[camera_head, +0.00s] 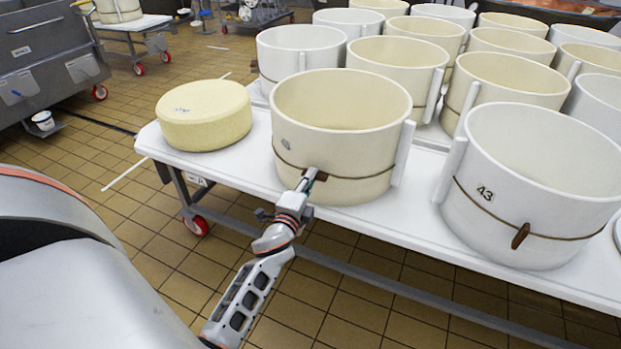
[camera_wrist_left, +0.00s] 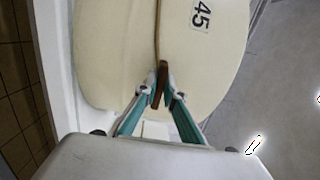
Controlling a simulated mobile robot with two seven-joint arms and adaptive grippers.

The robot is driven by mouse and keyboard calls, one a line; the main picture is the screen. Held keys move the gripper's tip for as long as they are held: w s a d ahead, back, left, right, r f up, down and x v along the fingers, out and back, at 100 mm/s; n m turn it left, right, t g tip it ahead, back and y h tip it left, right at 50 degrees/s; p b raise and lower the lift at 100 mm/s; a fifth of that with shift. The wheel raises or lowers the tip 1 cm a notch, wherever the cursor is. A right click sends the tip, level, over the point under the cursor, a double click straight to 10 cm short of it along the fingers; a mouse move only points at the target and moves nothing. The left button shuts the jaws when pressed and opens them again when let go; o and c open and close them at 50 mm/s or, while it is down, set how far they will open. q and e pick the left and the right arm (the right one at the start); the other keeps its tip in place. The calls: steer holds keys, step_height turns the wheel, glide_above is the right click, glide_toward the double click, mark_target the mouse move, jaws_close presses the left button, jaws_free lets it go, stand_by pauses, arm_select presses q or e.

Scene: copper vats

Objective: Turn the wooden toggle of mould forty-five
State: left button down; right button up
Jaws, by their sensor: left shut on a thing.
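Mould forty-five is the cream, round, open-topped mould (camera_head: 340,125) at the front of the white table, with a cord around its side. In the left wrist view the same mould (camera_wrist_left: 115,60) shows its "45" label (camera_wrist_left: 200,15). The brown wooden toggle (camera_wrist_left: 161,76) lies along the cord there, between the fingertips of my left gripper (camera_wrist_left: 162,97). In the head view my left gripper (camera_head: 309,179) reaches the mould's front side, shut on the toggle, and partly hides it. My right gripper is not in view.
A white mould labelled 43 (camera_head: 535,180), with its own toggle (camera_head: 520,236), stands to the right. A pale cheese wheel (camera_head: 204,115) sits on the left of the white table (camera_head: 240,178). Several more moulds stand close behind. Tiled floor is open at the left.

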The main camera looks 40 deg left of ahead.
arm_select(q)
steer(key=c, duration=2.1)
jaws_free()
steer(key=shift+c, duration=0.2)
steer(key=v, duration=0.7)
steer(key=shift+s, duration=0.25)
steer(key=shift+d, duration=0.15)
